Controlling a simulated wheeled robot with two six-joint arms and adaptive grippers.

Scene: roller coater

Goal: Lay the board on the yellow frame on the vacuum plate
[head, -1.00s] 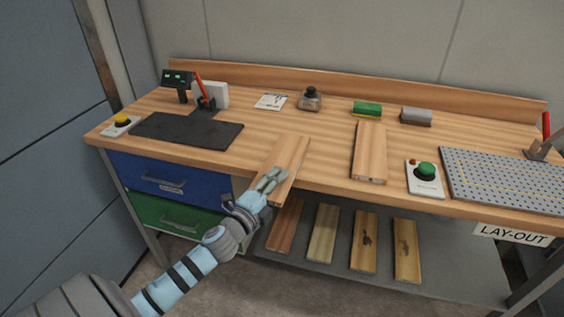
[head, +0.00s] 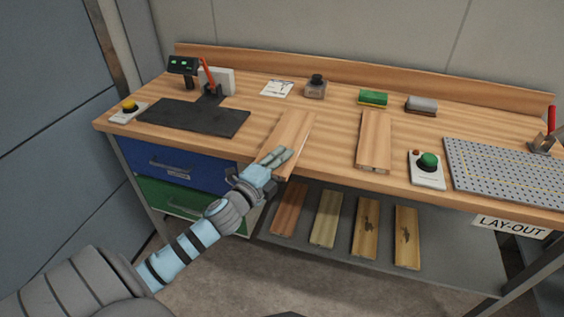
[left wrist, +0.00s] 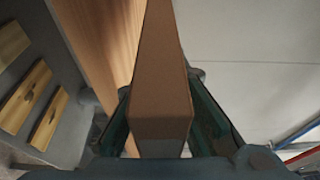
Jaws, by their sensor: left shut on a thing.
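My left gripper (head: 278,158) is shut on a long light-brown wooden board (head: 292,130) near its front end, at the bench's front edge. In the left wrist view, the board (left wrist: 160,75) runs away from between the fingers. I cannot tell whether the board touches the bench top. The vacuum plate (head: 490,165) is a grey perforated plate at the right of the bench. A thin yellow frame line is marked on it, and nothing lies on the part in view. My right gripper is not in view.
Another wooden board (head: 374,140) lies on the bench (head: 335,130), between the held board and a green-button box (head: 427,168). A dark mat (head: 195,118) lies at left. A green-yellow block (head: 373,97) and grey block (head: 421,104) stand behind. Several boards lie on the lower shelf (head: 445,245).

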